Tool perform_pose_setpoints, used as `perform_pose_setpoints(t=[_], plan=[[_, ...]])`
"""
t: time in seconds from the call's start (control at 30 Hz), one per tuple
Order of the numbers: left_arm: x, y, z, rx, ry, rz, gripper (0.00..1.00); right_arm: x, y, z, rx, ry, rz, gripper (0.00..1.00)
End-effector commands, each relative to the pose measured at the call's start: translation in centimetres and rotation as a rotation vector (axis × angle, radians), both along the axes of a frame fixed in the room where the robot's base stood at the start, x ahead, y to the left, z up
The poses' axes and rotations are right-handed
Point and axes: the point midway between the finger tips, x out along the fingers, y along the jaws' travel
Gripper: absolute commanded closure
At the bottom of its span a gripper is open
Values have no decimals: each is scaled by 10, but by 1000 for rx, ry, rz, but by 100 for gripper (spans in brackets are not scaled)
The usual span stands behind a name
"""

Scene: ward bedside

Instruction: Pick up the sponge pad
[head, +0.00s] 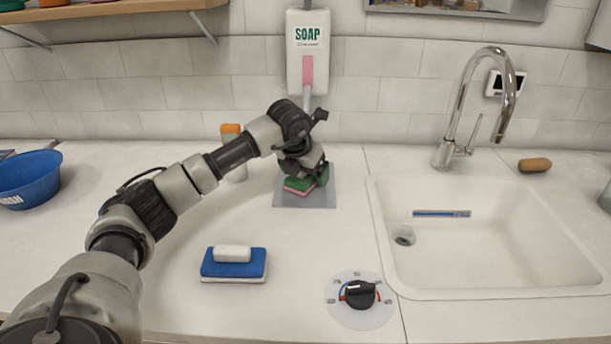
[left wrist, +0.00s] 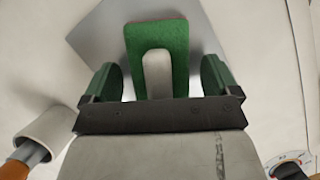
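A green-topped sponge pad with a pink-red lower layer (head: 299,187) lies on a grey square plate (head: 318,197) on the counter. In the left wrist view the green pad (left wrist: 133,42) carries a pale upright grip. My left gripper (head: 306,176) is over this pad, pointing down; it also shows in the left wrist view (left wrist: 158,78). Its green fingers are open, one on each side of the pad, with visible gaps. A second pad, blue over white (head: 233,269) with a white grip, lies nearer on the counter. My right gripper is not in view.
A soap dispenser (head: 308,55) hangs behind the plate. A black knob (head: 360,294) is in front, the sink (head: 480,255) and tap (head: 443,152) right, a blue bowl (head: 28,178) far left.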

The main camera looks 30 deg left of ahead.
Motion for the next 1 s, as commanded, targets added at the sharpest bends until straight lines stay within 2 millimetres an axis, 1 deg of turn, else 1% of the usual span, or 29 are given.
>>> perform_pose_setpoints(t=[0.03, 0.2, 0.3, 0.33, 0.37, 0.53, 0.67, 0.77, 0.87, 0.9, 0.93, 1.0], plan=[[0, 0, 0, 0, 0, 0, 18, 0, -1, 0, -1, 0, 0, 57], [0, 0, 1, 0, 0, 1, 44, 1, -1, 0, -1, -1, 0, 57], [0, 0, 1, 0, 0, 1, 58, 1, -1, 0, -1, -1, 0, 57], [0, 0, 1, 0, -1, 1, 58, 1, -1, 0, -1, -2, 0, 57], [0, 0, 1, 0, -1, 1, 62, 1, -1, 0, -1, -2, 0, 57], [0, 0, 1, 0, -1, 1, 62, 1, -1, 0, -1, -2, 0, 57], [0, 0, 7, -1, -3, 1, 62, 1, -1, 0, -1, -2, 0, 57], [0, 0, 17, -1, -3, 1, 62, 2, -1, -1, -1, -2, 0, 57], [1, 0, 33, 0, -5, 1, 62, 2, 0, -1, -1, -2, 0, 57], [1, 0, 42, 0, -8, 1, 62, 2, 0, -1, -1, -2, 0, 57], [1, -4, 46, -1, -5, -3, 62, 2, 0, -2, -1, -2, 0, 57], [1, -22, 54, 0, -5, -7, 62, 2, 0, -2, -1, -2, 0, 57]])
